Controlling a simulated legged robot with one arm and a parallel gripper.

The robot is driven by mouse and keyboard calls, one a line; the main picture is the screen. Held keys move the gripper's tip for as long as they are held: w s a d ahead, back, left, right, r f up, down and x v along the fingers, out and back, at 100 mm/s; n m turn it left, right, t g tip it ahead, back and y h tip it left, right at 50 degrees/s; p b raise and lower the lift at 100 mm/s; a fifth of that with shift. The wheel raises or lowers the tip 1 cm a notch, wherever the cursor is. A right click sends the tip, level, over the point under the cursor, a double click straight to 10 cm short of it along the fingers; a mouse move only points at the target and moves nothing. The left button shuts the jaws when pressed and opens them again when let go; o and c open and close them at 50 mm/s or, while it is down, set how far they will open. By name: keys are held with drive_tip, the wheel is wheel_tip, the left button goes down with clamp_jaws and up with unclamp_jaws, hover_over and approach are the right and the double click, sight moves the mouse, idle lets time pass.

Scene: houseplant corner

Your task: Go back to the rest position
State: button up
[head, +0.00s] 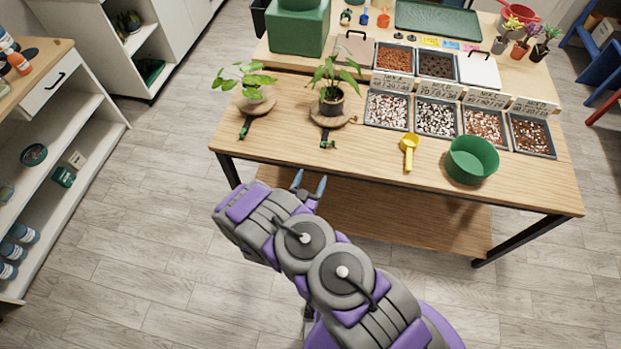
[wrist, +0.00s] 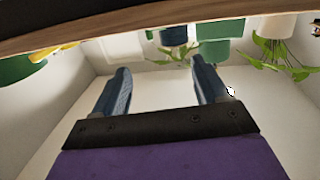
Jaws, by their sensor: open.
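My gripper (head: 311,187) is in front of the wooden table (head: 270,133), near its front edge in the head view. In the wrist view my gripper (wrist: 158,85) has its two blue-grey fingers spread wide apart, with nothing between them. The table's edge (wrist: 130,22) crosses the top of the wrist view. My purple and grey arm is bent and reaches up from the bottom right of the head view.
On the table are two potted plants (head: 332,98), a yellow scoop (head: 409,150), a green bowl (head: 472,160) and several trays of pebbles (head: 436,118). A lower wooden shelf (head: 400,215) lies under the tabletop. A white shelf unit (head: 65,135) stands at left; floor between is clear.

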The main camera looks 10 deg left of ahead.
drive_tip(key=shift+w, duration=0.1)
drive_tip(key=w+r+m+g+y, duration=0.2)
drive_tip(key=w+r+g, duration=0.4)
drive_tip(key=w+r, duration=0.1)
drive_tip(key=s+d+r+n+g+y, duration=0.1)
drive_tip(key=s+d+r+g, duration=0.15)
drive_tip(key=r, duration=0.45)
drive_tip(key=s+d+r+g+y, duration=0.1)
drive_tip(key=s+r+g+y, duration=0.15)
drive_tip(key=r, duration=0.35)
drive_tip(key=s+d+r+n+g, duration=0.1)
drive_tip(key=s+d+r+g, duration=0.2)
drive_tip(key=s, duration=0.9)
drive_tip(key=s+d+r+n+g+h, duration=0.1)
drive_tip(key=s+d+r+g, duration=0.1)
drive_tip(key=s+d+r, duration=0.5)
drive_tip(key=s+d+r+g+h, duration=0.1)
drive_tip(key=s+d+r+g, duration=0.2)
drive_tip(key=s, duration=1.4)
drive_tip(key=d+r, duration=0.3)
drive_tip(key=d, duration=0.4)
drive_tip(key=shift+s+n+g, duration=0.3)
drive_tip(key=shift+s+n, duration=0.1)
